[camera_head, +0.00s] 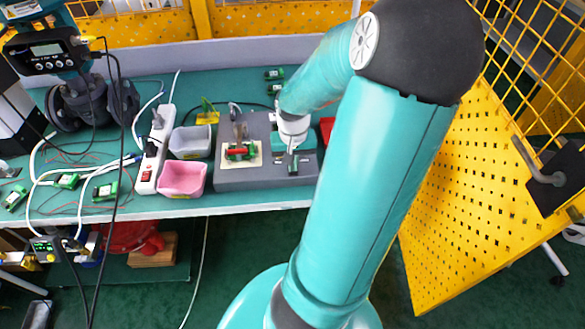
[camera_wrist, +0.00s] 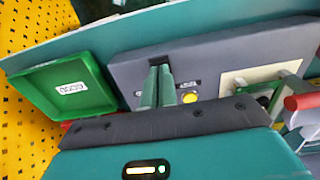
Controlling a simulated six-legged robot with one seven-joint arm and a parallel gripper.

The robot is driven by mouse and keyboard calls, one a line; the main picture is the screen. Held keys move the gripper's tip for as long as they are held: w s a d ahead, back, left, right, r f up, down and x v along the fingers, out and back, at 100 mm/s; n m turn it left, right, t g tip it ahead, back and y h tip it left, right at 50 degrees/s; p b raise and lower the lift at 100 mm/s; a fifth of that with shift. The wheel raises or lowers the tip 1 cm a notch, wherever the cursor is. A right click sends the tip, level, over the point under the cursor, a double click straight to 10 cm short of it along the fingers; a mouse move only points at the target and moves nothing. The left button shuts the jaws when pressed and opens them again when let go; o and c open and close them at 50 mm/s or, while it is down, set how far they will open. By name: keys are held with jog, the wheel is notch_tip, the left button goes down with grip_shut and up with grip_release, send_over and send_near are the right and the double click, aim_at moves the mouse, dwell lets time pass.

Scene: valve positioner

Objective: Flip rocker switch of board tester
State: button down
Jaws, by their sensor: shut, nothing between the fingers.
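The board tester is a grey box (camera_head: 235,181) on the teal bench; its grey top (camera_wrist: 205,62) also fills the upper middle of the wrist view. My gripper (camera_head: 292,166) is over its right part, fingers pointing down. In the wrist view my gripper (camera_wrist: 160,68) is shut and empty, its two green fingers side by side. The fingertips are at a small black part (camera_wrist: 160,59) on the panel, which looks like the rocker switch. The fingers hide part of it, and I cannot tell whether they touch it or which way it is tilted. A yellow button (camera_wrist: 190,97) sits beside the fingers.
A clamp fixture on a pale plate (camera_head: 253,160) stands on the tester's left half. A pink bin (camera_head: 182,178), a grey bin (camera_head: 190,142) and a white power strip (camera_head: 150,170) lie left. A green tray (camera_wrist: 65,85) shows beside the tester. A yellow perforated panel (camera_head: 455,190) stands right.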

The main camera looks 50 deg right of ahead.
jog(key=shift+f, duration=0.4)
jog(key=shift+r, duration=3.5)
